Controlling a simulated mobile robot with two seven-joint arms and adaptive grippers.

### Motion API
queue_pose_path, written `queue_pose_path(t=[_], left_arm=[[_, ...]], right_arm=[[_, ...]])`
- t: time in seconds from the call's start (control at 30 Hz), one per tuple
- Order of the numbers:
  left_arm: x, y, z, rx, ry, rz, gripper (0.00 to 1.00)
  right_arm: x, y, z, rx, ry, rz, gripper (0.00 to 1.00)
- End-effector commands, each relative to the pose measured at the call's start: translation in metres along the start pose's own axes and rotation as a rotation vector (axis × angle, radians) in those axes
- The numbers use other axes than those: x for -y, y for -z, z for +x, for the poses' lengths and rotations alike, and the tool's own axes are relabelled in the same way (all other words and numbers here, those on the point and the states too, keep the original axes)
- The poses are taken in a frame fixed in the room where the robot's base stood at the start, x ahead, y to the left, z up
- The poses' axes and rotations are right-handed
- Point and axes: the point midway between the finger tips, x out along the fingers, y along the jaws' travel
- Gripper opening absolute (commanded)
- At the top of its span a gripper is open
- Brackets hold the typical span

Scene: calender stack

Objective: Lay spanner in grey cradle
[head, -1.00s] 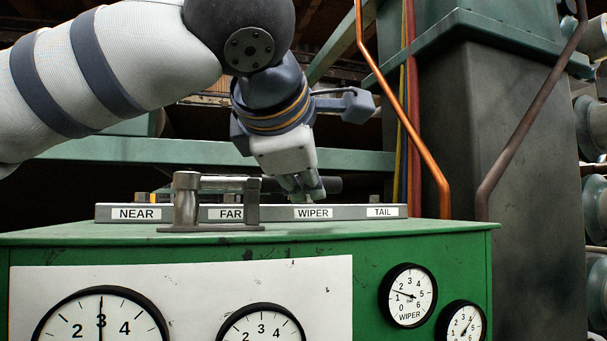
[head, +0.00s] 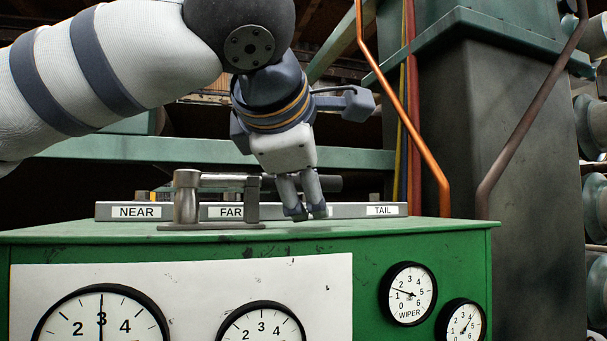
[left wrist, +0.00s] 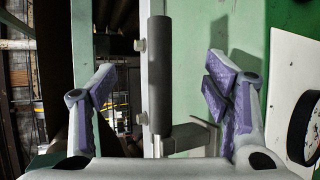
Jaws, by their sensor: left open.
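A dark round bar (head: 329,184), which looks like the spanner's handle, lies level above the green cabinet top. A grey metal stand with two posts (head: 187,205), apparently the cradle, stands at its left; a lighter bar crosses the posts. I cannot tell exactly how the bar and stand join. My left gripper (head: 306,212) is open, fingers pointing down and hanging around bar height. In the left wrist view, the dark bar (left wrist: 159,70) runs between the spread fingers (left wrist: 168,92), with gaps on both sides. Part of the stand (left wrist: 195,136) shows near the palm.
A grey rail (head: 350,211) labelled NEAR, FAR and TAIL runs behind the stand; my fingers hide one label. The green cabinet (head: 440,240) carries several gauges on its front. An orange pipe (head: 424,140) and a dark column (head: 465,130) rise at the right.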

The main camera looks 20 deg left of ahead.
Motion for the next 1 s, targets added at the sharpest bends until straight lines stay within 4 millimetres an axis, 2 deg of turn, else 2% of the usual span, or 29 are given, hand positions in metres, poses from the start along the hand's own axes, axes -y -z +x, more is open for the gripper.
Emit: queue_pose_path(t=[0.27, 1.0], left_arm=[[0.0, 0.0, -0.002, 0.001, -0.001, 0.0, 0.7], [0.0, 0.0, -0.05, 0.001, -0.001, 0.0, 0.7]], right_arm=[[0.0, 0.0, 0.0, 0.0, 0.0, 0.0, 0.4], [0.0, 0.0, 0.0, 0.0, 0.0, 0.0, 0.4]])
